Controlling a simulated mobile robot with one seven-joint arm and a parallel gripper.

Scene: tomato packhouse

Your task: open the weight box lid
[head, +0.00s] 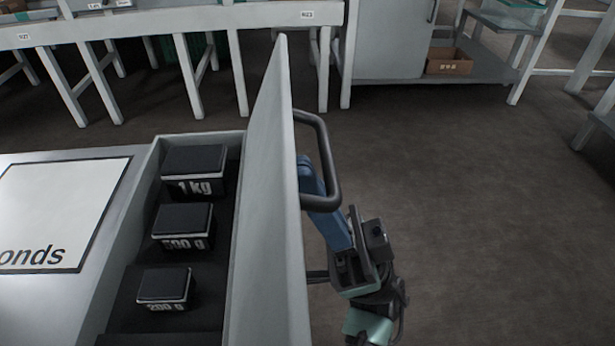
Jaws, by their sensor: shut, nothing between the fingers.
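The weight box (146,184) stands at the right end of a pale table. Its grey lid (270,200) stands raised, about upright, along the box's right side. A dark bar handle (328,165) sticks out from the lid's right face. Inside the box are three black weights: the 1 kg (194,170), the 500 g (183,227) and the 200 g (166,288). My gripper (305,170) is right of the lid, its blue fingers reaching up beside the handle and partly behind it. The fingers are shut and empty. Whether they touch the lid or handle I cannot tell.
A white panel marked "onds" (62,212) lies on the table at left. White benches (180,20) stand at the back, and a cardboard box (449,62) sits on a low shelf. The brown floor (480,210) at right is clear.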

